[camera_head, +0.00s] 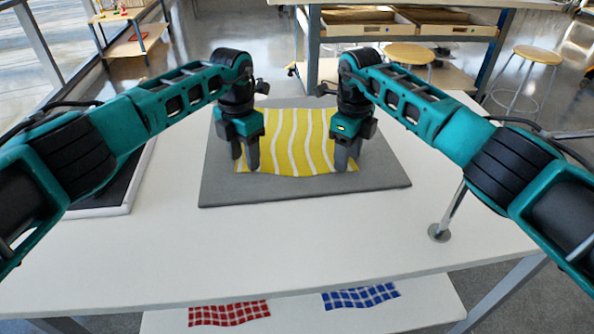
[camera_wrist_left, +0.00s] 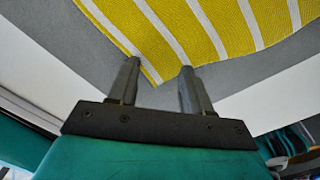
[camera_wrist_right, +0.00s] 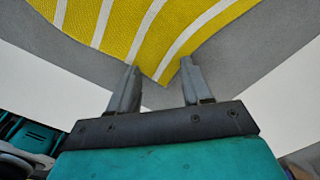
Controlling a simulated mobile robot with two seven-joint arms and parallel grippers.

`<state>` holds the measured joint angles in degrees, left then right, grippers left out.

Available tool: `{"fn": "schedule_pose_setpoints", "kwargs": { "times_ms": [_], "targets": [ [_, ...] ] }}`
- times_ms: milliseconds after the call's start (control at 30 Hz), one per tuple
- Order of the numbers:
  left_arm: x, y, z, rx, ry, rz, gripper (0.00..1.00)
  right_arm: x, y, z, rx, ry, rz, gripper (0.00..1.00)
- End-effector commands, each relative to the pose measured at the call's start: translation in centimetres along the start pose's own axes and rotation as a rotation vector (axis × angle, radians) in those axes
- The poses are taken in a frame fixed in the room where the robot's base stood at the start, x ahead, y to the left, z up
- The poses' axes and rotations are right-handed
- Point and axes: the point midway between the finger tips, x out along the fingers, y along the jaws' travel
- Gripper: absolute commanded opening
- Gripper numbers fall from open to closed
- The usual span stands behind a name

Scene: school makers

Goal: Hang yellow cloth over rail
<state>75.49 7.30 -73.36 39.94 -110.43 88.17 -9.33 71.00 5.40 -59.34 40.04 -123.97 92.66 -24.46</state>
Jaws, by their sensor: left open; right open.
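The yellow cloth (camera_head: 292,140) with wavy white stripes lies spread on a grey mat (camera_head: 300,190) on the white table. My left gripper (camera_head: 245,160) is open at the cloth's near left corner. In the left wrist view (camera_wrist_left: 159,66) that corner of the cloth (camera_wrist_left: 220,28) points between the two fingers. My right gripper (camera_head: 348,158) is open at the near right corner. In the right wrist view (camera_wrist_right: 159,65) that corner of the cloth (camera_wrist_right: 140,30) points between its fingers. A metal post (camera_head: 449,210) on a round base stands at the right; my right arm hides its upper part. No rail bar is clearly visible.
A dark panel with a white frame (camera_head: 128,190) lies at the table's left. A red checked cloth (camera_head: 230,313) and a blue checked cloth (camera_head: 361,297) lie on a lower white surface in front. The table (camera_head: 300,250) in front of the mat is clear. Stools and a workbench stand behind.

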Motion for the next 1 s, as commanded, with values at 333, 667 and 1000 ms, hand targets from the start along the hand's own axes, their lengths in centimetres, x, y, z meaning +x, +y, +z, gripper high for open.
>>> {"fn": "schedule_pose_setpoints", "kwargs": {
  "times_ms": [333, 667, 1000],
  "targets": [
    [0.27, -0.03, 0.01, 0.0, 0.0, 0.0, 0.49, 0.25, 0.02, 0.03, -0.001, -0.001, 0.0, 0.49],
    [0.46, -0.03, 0.0, 0.0, 0.0, 0.0, 0.38, 0.45, 0.03, 0.02, -0.001, -0.001, 0.001, 0.38],
    [0.49, -0.03, -0.03, 0.0, 0.001, 0.0, 0.22, 0.48, 0.03, -0.01, 0.0, 0.0, 0.001, 0.22]
  ]
}}
